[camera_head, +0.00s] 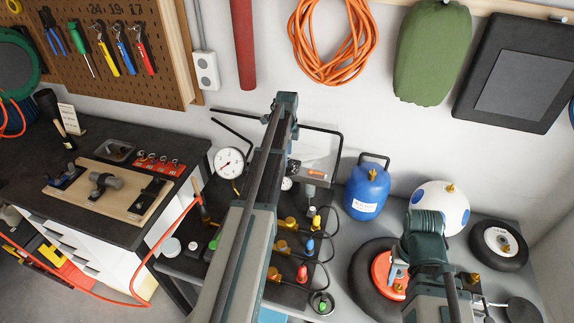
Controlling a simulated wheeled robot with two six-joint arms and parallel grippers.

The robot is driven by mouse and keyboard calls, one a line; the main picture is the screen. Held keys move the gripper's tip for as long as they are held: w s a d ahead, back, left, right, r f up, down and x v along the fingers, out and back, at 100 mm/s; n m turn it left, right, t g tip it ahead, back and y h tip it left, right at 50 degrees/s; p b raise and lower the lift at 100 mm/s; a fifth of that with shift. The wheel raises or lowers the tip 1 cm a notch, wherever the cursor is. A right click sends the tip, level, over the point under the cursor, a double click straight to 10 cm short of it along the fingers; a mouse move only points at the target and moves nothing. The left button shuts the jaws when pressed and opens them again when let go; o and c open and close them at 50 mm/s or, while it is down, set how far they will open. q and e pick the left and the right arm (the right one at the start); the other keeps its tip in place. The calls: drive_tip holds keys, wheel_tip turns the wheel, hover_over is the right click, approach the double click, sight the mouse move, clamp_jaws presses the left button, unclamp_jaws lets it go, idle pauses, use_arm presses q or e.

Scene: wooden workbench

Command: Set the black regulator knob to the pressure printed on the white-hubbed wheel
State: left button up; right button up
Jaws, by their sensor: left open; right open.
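The white-hubbed wheel (498,245) lies at the right on the grey bench, with small print on its hub too small to read. A regulator with an orange label (315,172) stands behind the manifold; a black knob on it cannot be made out clearly. A round white gauge (228,162) with a red needle stands left of my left arm. My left gripper (287,102) is at the far end of that arm, above the bench's back. My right gripper (424,238) is above the red-hubbed wheel (382,270). Both seem empty; their fingers are hard to see.
A blue tank (367,190) and a white ball with blue spots (438,205) stand at the back. A manifold with coloured fittings (300,245) is partly hidden by my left arm. A red hose (150,262) runs left beside the dark cabinet top (105,140).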

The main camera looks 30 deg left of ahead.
use_arm(q)
wheel_tip(320, 180, down, 2)
drive_tip(key=shift+f+b, duration=0.1)
drive_tip(key=shift+b, duration=0.5)
drive_tip(key=shift+c, duration=0.3)
clamp_jaws()
